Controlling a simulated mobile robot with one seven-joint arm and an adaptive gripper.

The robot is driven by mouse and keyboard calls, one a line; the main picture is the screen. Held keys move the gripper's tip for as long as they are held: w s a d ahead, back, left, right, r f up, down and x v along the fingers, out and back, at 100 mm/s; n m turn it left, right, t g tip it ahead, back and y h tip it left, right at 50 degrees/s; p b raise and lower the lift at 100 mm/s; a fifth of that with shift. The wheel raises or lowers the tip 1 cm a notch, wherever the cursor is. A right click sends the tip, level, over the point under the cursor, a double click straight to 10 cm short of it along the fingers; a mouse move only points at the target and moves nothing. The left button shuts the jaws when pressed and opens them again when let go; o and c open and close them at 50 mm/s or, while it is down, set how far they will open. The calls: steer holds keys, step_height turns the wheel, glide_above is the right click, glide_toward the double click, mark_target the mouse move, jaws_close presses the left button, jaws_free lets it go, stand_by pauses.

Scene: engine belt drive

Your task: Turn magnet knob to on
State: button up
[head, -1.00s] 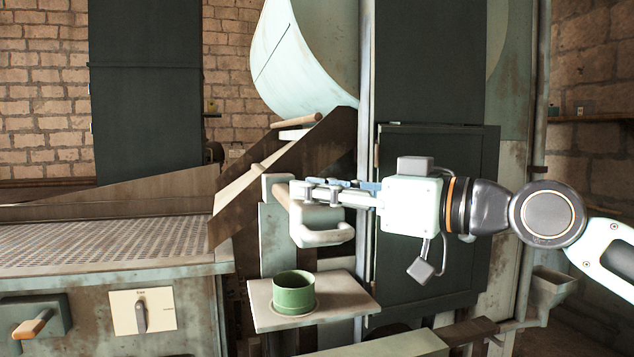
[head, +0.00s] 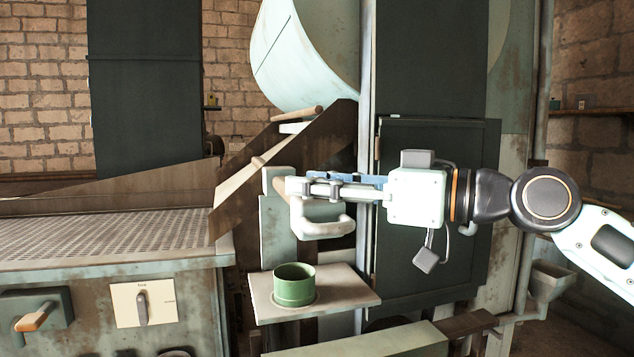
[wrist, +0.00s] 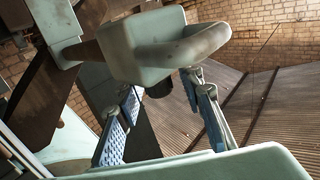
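The magnet knob appears to be the grey knob (head: 142,309) on a cream plate at the lower left of the head view, with its grip upright. The plate's lettering is too small to read. My gripper (head: 296,187) is far to the right of and above this knob, beside a pale green box with a curved handle (head: 325,226). In the wrist view, my gripper (wrist: 163,85) has its two fingers spread apart, with the pale green box (wrist: 145,45) just beyond the tips. I see nothing clamped between them. The knob does not show in the wrist view.
A lever with a wooden grip (head: 34,318) is left of the knob plate. A perforated table (head: 100,238) lies above it. A green cup (head: 294,286) stands on a small shelf (head: 350,287) below my gripper. A dark cabinet door (head: 450,270) is behind my arm.

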steer(key=v, duration=1.2)
stand_by(1.1)
